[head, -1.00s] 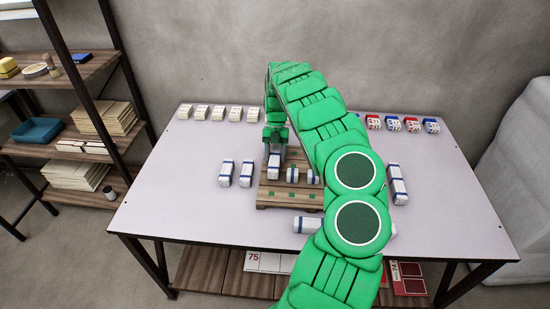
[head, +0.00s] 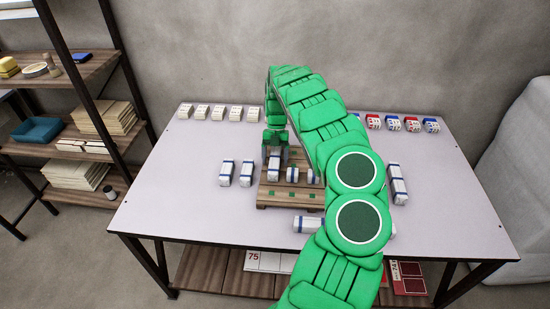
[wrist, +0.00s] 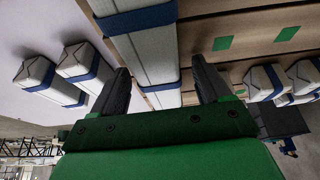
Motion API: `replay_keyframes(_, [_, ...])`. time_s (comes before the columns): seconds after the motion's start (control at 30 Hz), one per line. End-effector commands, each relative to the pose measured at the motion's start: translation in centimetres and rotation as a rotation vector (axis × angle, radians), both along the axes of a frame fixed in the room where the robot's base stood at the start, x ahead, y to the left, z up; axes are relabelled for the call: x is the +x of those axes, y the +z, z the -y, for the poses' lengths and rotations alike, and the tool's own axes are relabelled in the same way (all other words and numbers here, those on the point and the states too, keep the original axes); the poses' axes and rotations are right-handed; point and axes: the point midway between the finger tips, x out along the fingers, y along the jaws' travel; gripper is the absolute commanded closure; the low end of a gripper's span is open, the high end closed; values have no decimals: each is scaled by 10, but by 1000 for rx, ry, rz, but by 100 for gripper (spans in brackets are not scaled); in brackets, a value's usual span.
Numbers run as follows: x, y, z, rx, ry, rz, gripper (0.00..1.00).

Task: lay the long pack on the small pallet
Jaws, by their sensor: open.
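The small wooden pallet (head: 262,198) with green squares stands mid-table; its slats (wrist: 245,22) show in the wrist view. A long white pack with blue bands (head: 274,171) lies on its left part. In the wrist view this pack (wrist: 148,55) runs between my two fingers. My gripper (head: 274,156) is over the pack's far end, open, with a finger on each side. In the wrist view, gaps show between the pack and the fingers of my gripper (wrist: 160,85). My arm hides part of the pallet's right side.
Smaller packs (head: 292,174) sit on the pallet to the right. Rows of small boxes line the table's back edge. The table's left front is clear.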

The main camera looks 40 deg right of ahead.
Motion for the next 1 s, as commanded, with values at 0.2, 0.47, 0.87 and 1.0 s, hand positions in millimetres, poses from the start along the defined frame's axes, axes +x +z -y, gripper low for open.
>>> replay_keyframes(0.2, [5, 15, 3, -1, 1, 2, 23])
replay_keyframes(0.47, [19, 59, 16, -2, 1, 6, 23])
replay_keyframes(0.87, [31, 106, 30, 0, 0, 0, 23])
replay_keyframes(1.0, [32, 112, 32, 0, 0, 1, 23])
